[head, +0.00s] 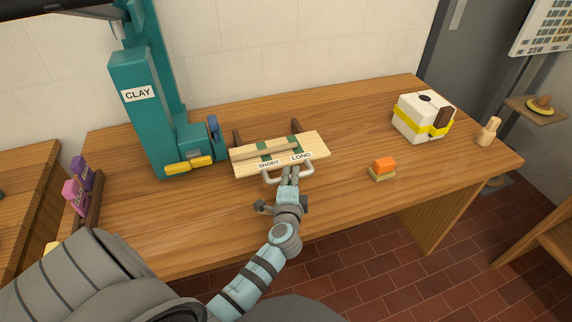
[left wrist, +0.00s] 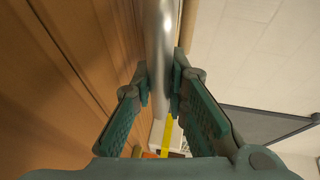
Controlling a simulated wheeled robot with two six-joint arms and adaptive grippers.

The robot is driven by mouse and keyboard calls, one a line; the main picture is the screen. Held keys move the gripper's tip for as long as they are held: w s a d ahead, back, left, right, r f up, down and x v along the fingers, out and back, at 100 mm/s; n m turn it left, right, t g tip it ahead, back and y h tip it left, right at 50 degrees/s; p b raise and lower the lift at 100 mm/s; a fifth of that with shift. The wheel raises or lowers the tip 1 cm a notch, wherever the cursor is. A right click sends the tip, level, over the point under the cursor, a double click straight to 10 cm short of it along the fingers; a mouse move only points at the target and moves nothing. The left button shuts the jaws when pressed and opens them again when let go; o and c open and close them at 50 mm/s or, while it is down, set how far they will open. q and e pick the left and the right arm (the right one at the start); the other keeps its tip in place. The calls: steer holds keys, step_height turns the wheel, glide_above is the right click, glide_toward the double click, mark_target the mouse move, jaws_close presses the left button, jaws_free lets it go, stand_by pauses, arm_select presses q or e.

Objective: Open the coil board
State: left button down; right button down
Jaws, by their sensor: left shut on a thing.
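The coil board (head: 312,150) is a pale wooden board with green bands, lying on the wooden table in the head view. Its front carries the labels SHORT and LONG. A light metal bar handle (head: 271,181) runs along its front edge. My left gripper (head: 290,174) is at this handle, and its fingers are shut on it. In the left wrist view the handle (left wrist: 160,40) is a silver bar between the two green finger pads (left wrist: 160,88). The fingers hide part of the handle. My right gripper is not in view.
A teal CLAY machine (head: 135,115) with a yellow part stands left of the board. A white box with a yellow band (head: 415,122), an orange block on a sponge-like base (head: 383,168) and a wooden peg figure (head: 489,132) stand to the right. The table front is mostly clear.

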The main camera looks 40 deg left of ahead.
arm_select(q)
steer(key=c, duration=1.6)
jaws_free()
steer(key=shift+o, duration=0.2)
steer(key=v, duration=0.7)
steer(key=shift+s+d+r, duration=0.1)
steer(key=shift+s+d, duration=0.15)
steer(key=shift+s, duration=0.05)
steer(key=shift+w+a, duration=0.1)
